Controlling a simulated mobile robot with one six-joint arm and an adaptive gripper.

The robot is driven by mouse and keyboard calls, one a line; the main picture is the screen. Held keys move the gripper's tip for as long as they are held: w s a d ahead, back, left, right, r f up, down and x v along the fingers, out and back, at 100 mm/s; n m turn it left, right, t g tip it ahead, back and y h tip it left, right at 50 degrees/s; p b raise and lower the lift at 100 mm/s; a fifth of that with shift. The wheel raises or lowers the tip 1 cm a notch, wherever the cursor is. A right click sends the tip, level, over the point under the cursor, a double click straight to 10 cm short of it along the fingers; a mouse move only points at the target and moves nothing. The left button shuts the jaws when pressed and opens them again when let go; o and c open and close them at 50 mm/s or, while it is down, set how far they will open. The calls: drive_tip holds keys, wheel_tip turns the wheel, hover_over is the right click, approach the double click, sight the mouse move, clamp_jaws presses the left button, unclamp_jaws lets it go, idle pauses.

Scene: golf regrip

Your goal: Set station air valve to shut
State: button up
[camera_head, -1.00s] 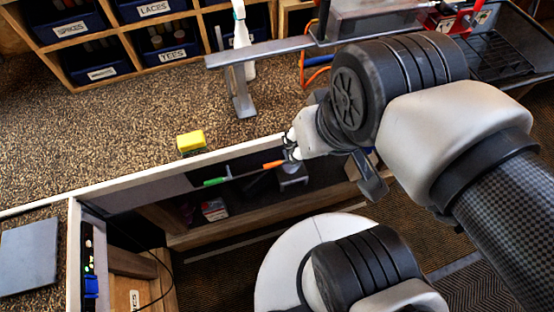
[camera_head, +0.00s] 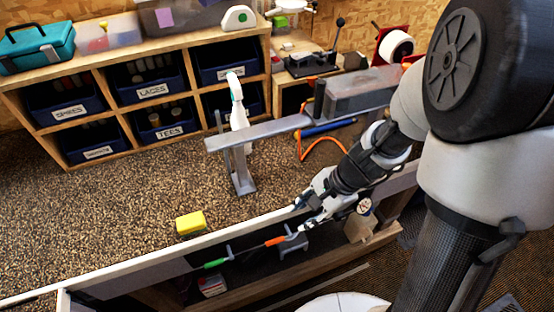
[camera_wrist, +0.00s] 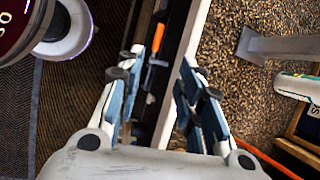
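I cannot pick out the station air valve with certainty in either view. My gripper (camera_head: 303,214) is at the bench's front edge, just right of and above an orange-handled piece (camera_head: 275,241). In the wrist view my gripper (camera_wrist: 161,58) has its fingers apart with nothing held. The white bench edge and the orange-handled piece (camera_wrist: 151,75) show between and beyond the fingers. A green-handled piece (camera_head: 215,264) is further left.
A grey metal bar on a post (camera_head: 240,170) stands on the bench, with a white spray bottle (camera_head: 238,117) behind it. A yellow sponge (camera_head: 190,222) lies near the front edge. Shelves with labelled blue bins (camera_head: 150,90) are at the back. The left bench top is mostly clear.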

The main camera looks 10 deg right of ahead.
drive_tip(key=b, duration=0.9)
approach(275, 240)
drive_tip(key=shift+m, duration=0.3)
drive_tip(key=x, duration=0.8)
clamp_jaws()
